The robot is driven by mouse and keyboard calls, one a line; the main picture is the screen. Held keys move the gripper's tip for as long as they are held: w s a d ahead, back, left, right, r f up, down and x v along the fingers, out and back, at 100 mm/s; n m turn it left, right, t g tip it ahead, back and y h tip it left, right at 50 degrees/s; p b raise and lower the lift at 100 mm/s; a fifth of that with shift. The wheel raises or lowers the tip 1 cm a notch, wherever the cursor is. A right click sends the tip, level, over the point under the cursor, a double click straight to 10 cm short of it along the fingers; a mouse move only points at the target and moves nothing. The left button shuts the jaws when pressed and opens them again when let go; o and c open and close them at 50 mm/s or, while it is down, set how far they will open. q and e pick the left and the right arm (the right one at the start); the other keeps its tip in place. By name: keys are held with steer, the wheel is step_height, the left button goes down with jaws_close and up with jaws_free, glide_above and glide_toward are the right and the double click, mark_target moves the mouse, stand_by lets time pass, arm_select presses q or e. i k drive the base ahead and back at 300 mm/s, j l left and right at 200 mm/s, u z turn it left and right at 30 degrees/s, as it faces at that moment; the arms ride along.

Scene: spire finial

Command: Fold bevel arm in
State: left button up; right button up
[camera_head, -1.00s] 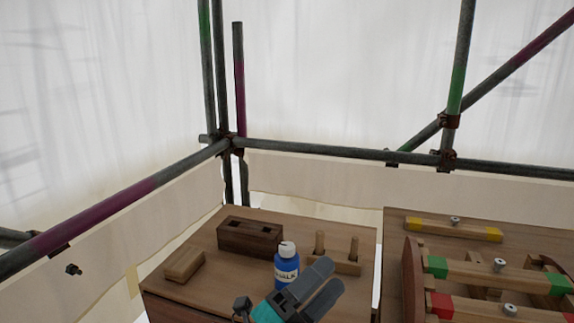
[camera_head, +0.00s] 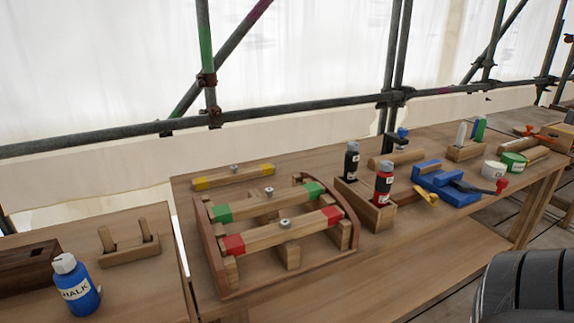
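I cannot pick out the bevel with certainty. Neither gripper shows in the current view.
A wooden frame with green-ended (camera_head: 265,203) and red-ended (camera_head: 284,231) bars fills the middle bench. A box (camera_head: 349,199) holds a black bottle (camera_head: 351,161) and red bottle (camera_head: 383,184). A blue chalk bottle (camera_head: 77,287) stands left. Scaffold poles (camera_head: 300,108) run behind.

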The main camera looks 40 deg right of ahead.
mark_target(430, 199)
steer(key=z, duration=2.3)
steer(key=i+l+u, duration=0.35)
steer(key=i+l, duration=0.05)
